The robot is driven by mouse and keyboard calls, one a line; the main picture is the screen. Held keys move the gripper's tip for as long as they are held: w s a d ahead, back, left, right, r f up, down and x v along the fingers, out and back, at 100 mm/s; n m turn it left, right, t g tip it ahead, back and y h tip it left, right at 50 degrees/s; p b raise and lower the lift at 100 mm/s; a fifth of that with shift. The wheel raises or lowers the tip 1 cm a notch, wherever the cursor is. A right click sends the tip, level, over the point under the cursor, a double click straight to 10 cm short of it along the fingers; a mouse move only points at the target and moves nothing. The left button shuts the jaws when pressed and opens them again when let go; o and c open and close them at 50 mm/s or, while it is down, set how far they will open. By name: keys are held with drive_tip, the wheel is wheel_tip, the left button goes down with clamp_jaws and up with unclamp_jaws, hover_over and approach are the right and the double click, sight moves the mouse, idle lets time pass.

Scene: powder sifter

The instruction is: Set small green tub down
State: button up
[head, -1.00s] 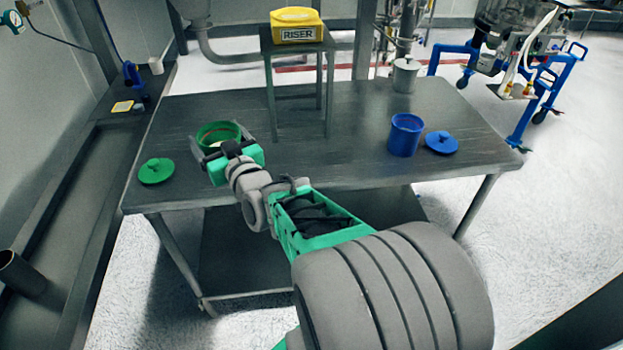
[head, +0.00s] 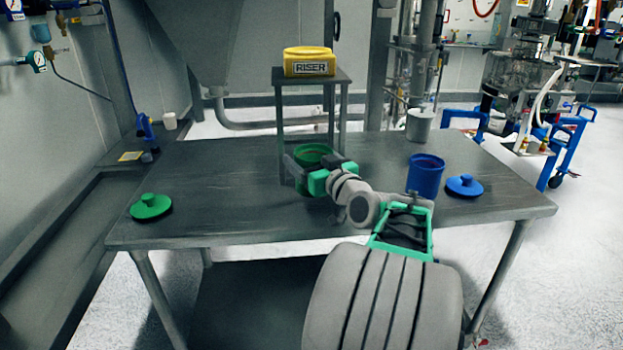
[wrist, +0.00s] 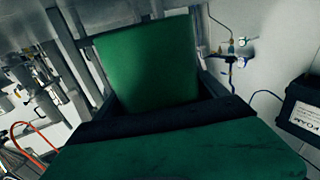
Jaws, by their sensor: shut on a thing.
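The small green tub (head: 313,152) is in my gripper (head: 302,172), over the middle of the metal table (head: 220,225), in front of the small stand. My gripper is shut on it. In the wrist view the green tub wall (wrist: 148,65) fills the space between the fingers. In the head view my gripper and arm cover part of the tub, and I cannot tell whether its base touches the table. The green lid (head: 151,206) lies flat on the table at the left.
A blue tub (head: 425,175), a blue lid (head: 464,186) and a grey pot (head: 420,125) are at the right. The table's left middle is clear.

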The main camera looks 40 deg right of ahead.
drive_tip(key=shift+w+d+f, duration=0.3)
drive_tip(key=shift+d+f, duration=0.1)
drive_tip(key=shift+f, duration=0.15)
drive_tip(key=shift+w+d+f, duration=0.25)
drive_tip(key=shift+d+f, duration=0.1)
drive_tip(key=shift+f, duration=0.2)
drive_tip(key=shift+w+d+f+b, duration=0.1)
drive_tip(key=shift+d+f+b, duration=0.05)
drive_tip(key=shift+f, duration=0.75)
drive_tip(key=shift+w+d+f+b, duration=0.1)
drive_tip(key=shift+f+b, duration=0.05)
drive_tip(key=shift+f, duration=0.75)
drive_tip(key=shift+s, duration=0.1)
drive_tip(key=shift+f, duration=0.2)
drive_tip(key=o, duration=1.7)
drive_tip(key=shift+r, duration=0.1)
drive_tip(key=shift+r, duration=0.2)
drive_tip(key=v, duration=1.2)
drive_tip(key=shift+f+b, duration=0.15)
drive_tip(key=shift+b, duration=0.2)
